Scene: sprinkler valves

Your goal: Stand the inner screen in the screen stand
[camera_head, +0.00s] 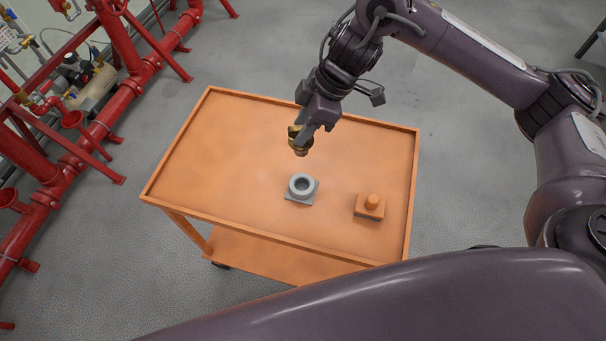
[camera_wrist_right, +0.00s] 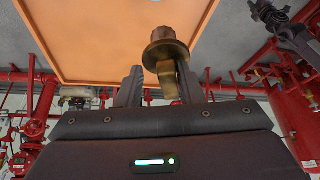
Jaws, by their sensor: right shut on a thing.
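The inner screen (camera_head: 301,141), a brassy piece with a wide flange and a coppery end, is held in my right gripper (camera_head: 303,133) above the orange table. In the right wrist view its flange (camera_wrist_right: 165,50) and narrow end stick out past the fingers, and the fingers hide part of it. A grey ring on a square base (camera_head: 302,186), which looks like the screen stand, is on the table below and apart from the screen. Its opening faces up and looks empty. A dark arm part (camera_wrist_right: 290,32), perhaps my left arm, shows in the right wrist view; its jaws are unclear.
An orange block with a round knob (camera_head: 370,206) stands to the right of the grey ring. The orange table (camera_head: 220,150) has a raised rim and is bare on its left side. Red pipes (camera_head: 125,60) stand on the floor at the left, apart from the table.

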